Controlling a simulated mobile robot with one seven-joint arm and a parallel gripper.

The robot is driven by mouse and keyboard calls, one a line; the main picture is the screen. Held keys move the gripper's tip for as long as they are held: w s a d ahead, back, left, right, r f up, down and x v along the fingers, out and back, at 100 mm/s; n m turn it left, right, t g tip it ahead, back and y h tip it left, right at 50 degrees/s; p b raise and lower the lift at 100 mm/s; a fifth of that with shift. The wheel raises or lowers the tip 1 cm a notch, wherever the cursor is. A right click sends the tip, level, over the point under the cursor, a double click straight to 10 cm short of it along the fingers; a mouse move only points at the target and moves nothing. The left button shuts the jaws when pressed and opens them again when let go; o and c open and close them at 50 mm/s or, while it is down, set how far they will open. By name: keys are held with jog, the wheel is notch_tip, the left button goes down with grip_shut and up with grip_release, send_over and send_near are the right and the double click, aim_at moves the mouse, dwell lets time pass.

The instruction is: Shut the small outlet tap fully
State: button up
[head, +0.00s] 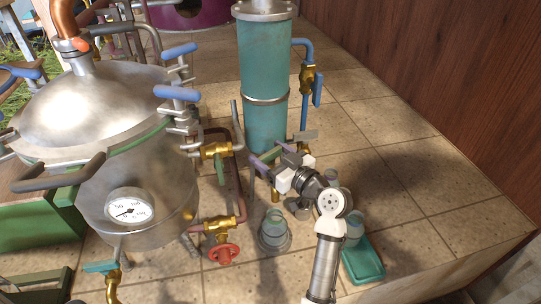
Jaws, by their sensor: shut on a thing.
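The teal column (265,90) stands on the tiled floor, with a small outlet tap at its foot on the front side. The tap's purple lever (266,157) shows to the left of my gripper (280,167). My gripper reaches in from the lower right and is shut on this lever. My gripper hides most of the tap's body, and the lever's exact angle is hard to tell.
A steel still with a dial (129,207) stands left, with brass valves and a red handwheel (223,253) beside it. A glass jar (274,230) stands below my gripper. A teal tray (362,259) lies right of my forearm. A blue-handled valve (307,78) is behind. Tiles at right are clear.

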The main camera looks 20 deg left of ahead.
jog(key=m+t, duration=0.1)
jog(key=m+t+h, duration=0.1)
jog(key=shift+s+a+t+h, duration=0.15)
jog(key=shift+t+h, duration=0.15)
jog(key=m+t+h+p, duration=0.1)
jog(key=m+t+h, duration=0.1)
jog(key=shift+r+t, duration=0.1)
jog(key=shift+t, duration=0.2)
jog(key=shift+m+t+h+p, duration=0.8)
jog(key=shift+m+h+p, duration=0.2)
jog(key=shift+h+p, duration=0.3)
jog(key=o, duration=0.9)
